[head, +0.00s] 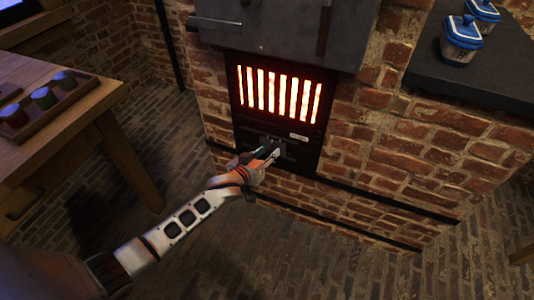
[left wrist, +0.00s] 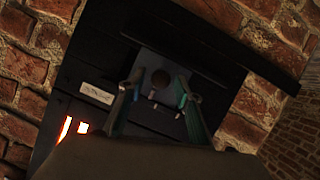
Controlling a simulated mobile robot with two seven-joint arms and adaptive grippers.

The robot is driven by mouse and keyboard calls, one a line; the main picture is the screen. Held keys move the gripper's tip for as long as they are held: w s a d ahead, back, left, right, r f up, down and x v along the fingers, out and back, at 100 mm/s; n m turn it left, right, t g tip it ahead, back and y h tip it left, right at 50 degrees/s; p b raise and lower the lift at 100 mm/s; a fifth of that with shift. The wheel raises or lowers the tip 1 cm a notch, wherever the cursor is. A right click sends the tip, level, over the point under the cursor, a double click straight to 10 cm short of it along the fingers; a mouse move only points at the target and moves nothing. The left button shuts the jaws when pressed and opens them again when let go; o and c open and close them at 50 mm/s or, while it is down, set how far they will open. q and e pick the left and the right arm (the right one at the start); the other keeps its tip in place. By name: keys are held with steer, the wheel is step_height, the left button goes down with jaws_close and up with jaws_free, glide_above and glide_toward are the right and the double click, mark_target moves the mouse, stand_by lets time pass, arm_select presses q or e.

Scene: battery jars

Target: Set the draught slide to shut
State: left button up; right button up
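The draught slide shows in the left wrist view as a dark grey plate (left wrist: 172,63) with a round hole, set in the black panel below the glowing grate. A small pale label plate (left wrist: 97,92) is fixed beside it; the label also shows in the head view (head: 299,137). My left gripper (head: 269,152) is in front of this panel, under the grate. In the left wrist view its two fingers (left wrist: 160,78) are apart, one on each side of the hole, with small pegs showing between them. I cannot tell whether they touch the slide. My right gripper is not in view.
The grate (head: 279,92) glows in the brick stove, below a dark metal body (head: 285,25). A wooden table (head: 70,125) with a tray of jars (head: 62,103) stands left. Blue-and-white jars (head: 461,42) stand on a dark slab (head: 480,80) at right. The brick floor before the stove is clear.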

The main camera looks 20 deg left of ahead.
mark_target(282, 152)
arm_select(q)
jaws_close()
steer(key=d, duration=0.3)
steer(key=shift+d+r, duration=0.1)
steer(key=shift+s+d, duration=0.1)
steer(key=shift+d, duration=0.05)
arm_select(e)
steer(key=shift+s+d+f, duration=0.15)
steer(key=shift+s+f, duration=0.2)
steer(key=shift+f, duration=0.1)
arm_select(q)
steer(key=shift+o, duration=1.9)
jaws_free()
steer(key=shift+d, duration=0.1)
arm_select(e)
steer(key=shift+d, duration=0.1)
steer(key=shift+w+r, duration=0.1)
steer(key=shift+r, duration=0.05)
